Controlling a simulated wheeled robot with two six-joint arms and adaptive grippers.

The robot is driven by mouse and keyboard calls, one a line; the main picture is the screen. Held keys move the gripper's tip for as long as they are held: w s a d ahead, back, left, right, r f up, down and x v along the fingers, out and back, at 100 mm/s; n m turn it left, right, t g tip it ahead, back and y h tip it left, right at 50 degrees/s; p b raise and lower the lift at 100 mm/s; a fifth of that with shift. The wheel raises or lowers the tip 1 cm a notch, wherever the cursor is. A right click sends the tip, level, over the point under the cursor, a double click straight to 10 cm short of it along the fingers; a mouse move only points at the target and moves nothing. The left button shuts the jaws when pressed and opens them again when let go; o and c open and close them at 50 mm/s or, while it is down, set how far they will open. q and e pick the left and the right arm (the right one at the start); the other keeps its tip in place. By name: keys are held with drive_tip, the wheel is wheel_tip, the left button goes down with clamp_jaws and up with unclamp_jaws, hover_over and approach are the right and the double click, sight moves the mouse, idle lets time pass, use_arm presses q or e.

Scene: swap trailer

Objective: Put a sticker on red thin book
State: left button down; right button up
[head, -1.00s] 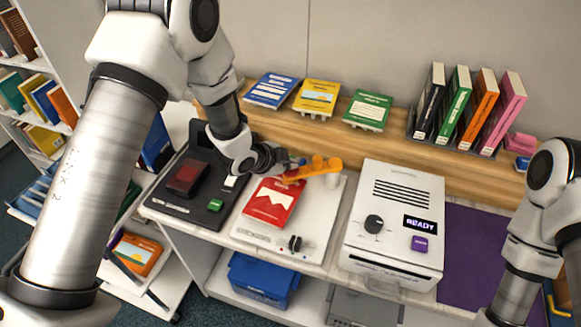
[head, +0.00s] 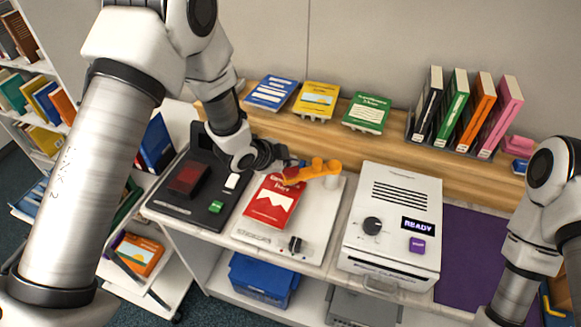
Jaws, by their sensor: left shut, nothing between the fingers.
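The red thin book (head: 272,205) lies flat on a white plate-like device (head: 315,235) on the counter, with a white shape on its cover. An orange arm (head: 312,172) on a white post reaches over the book's far edge. My left gripper (head: 293,166) is shut and empty at the orange arm's left end, above the far edge of the book. I cannot tell whether it touches the orange arm. My right arm (head: 530,235) is at the right edge, and its gripper is out of view.
A black device with a green button (head: 216,207) stands left of the book. A white machine (head: 400,215) reading READY stands right, beside a purple mat (head: 475,250). Books stand on the wooden shelf (head: 395,150) behind. A blue bin (head: 262,282) sits below.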

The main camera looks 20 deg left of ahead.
sight(289, 171)
use_arm(q)
wheel_tip(289, 171, up, 5)
drive_tip(key=p, duration=0.4)
idle(0.5)
drive_tip(key=shift+f, duration=0.1)
idle(0.3)
